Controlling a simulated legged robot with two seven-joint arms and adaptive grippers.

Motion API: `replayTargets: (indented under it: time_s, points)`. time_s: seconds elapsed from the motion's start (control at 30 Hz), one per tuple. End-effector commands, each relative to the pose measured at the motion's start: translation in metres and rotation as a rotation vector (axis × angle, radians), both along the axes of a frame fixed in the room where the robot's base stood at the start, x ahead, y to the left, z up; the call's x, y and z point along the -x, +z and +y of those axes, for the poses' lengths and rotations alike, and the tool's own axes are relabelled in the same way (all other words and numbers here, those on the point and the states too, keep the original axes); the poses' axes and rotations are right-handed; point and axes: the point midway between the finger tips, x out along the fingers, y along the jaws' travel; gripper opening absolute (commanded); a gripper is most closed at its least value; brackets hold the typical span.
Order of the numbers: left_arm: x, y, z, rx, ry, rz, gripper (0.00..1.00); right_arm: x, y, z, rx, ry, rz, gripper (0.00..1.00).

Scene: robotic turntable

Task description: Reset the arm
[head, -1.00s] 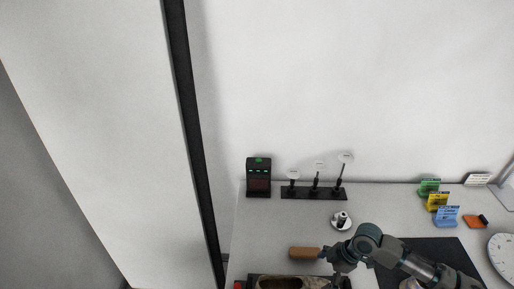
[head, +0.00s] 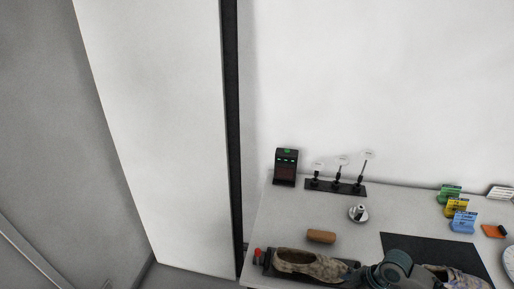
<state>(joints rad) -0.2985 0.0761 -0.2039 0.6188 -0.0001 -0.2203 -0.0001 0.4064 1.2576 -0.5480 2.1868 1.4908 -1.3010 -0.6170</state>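My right arm (head: 396,264) shows at the bottom right, bent low over the front of the table. Its gripper end is at the lower picture edge beside the patterned shoe, dark and partly cut off, so its fingers cannot be made out. My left arm and gripper are not in view. The patterned shoe (head: 308,264) lies on a dark base at the table's front left. A brown cylindrical block (head: 321,236) lies on the table behind the shoe, apart from my arm. A second patterned shoe (head: 458,277) is partly visible right of my arm.
A black mat (head: 436,256) lies at the right. Behind stand a dark display box (head: 286,167), a black stand with round-topped posts (head: 336,187) and a small silver knob (head: 358,213). Coloured cards (head: 456,208) and an orange item (head: 494,231) are at the right. Left of the table is a white panel.

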Motion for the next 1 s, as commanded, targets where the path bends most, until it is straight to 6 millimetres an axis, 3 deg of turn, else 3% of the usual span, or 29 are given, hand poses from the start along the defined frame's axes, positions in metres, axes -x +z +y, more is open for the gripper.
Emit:
replayTargets:
  time_s: [0.33, 0.57, 0.77, 1.0]
  points:
    - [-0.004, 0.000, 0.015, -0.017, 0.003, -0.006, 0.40, 0.013, -0.050, 0.036, -0.013, -0.025, -0.009, 1.00]
    - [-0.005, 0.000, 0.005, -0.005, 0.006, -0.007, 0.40, 0.031, -0.085, 0.081, -0.037, -0.144, -0.034, 1.00]
    - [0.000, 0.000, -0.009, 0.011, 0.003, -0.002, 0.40, 0.055, -0.113, 0.114, -0.056, -0.432, -0.038, 1.00]
    - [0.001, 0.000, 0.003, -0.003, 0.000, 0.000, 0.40, 0.092, -0.136, 0.101, -0.011, -0.843, 0.004, 1.00]
